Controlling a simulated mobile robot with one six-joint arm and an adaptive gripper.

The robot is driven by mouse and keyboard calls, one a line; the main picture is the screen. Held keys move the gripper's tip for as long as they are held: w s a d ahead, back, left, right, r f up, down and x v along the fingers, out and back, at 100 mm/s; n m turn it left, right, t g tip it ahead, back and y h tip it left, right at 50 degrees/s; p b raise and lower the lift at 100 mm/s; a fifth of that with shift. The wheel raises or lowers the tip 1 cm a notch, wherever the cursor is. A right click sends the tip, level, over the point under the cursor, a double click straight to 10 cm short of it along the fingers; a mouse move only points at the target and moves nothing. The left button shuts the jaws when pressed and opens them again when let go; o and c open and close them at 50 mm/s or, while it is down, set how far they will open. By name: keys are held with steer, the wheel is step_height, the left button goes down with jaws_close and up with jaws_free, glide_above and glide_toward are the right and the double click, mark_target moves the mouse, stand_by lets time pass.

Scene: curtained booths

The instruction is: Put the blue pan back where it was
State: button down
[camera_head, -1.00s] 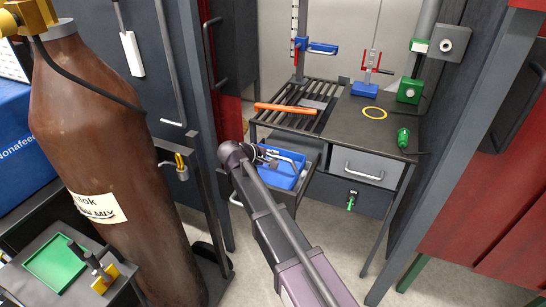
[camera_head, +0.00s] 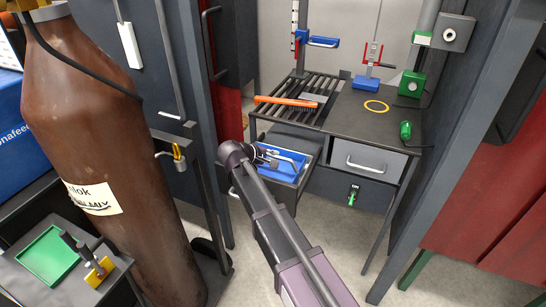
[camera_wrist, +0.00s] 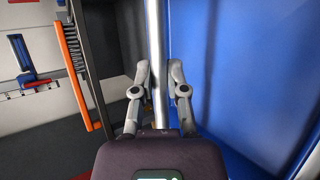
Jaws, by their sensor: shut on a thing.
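The blue pan (camera_head: 287,174) shows in the head view, within an open dark drawer (camera_head: 303,180) below the slatted rack. My gripper (camera_head: 252,155) is at its left side. In the wrist view, my gripper (camera_wrist: 157,95) is shut on a silver bar (camera_wrist: 154,40), which looks like the pan's handle. The blue pan's broad surface (camera_wrist: 235,75) fills the right side of that view. My arm hides part of the pan and drawer in the head view. I cannot tell whether the pan rests on the drawer floor.
The slatted rack (camera_head: 310,88) carries an orange brush (camera_head: 286,101). The bench top beside it (camera_head: 370,125) holds a yellow ring (camera_head: 376,107) and a green tool (camera_head: 405,130). A closed grey drawer (camera_head: 385,173) is to the right. A brown gas cylinder (camera_head: 115,150) stands at the left.

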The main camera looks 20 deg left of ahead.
steer(key=shift+f+b, duration=0.55)
steer(key=c, duration=0.6)
jaws_free()
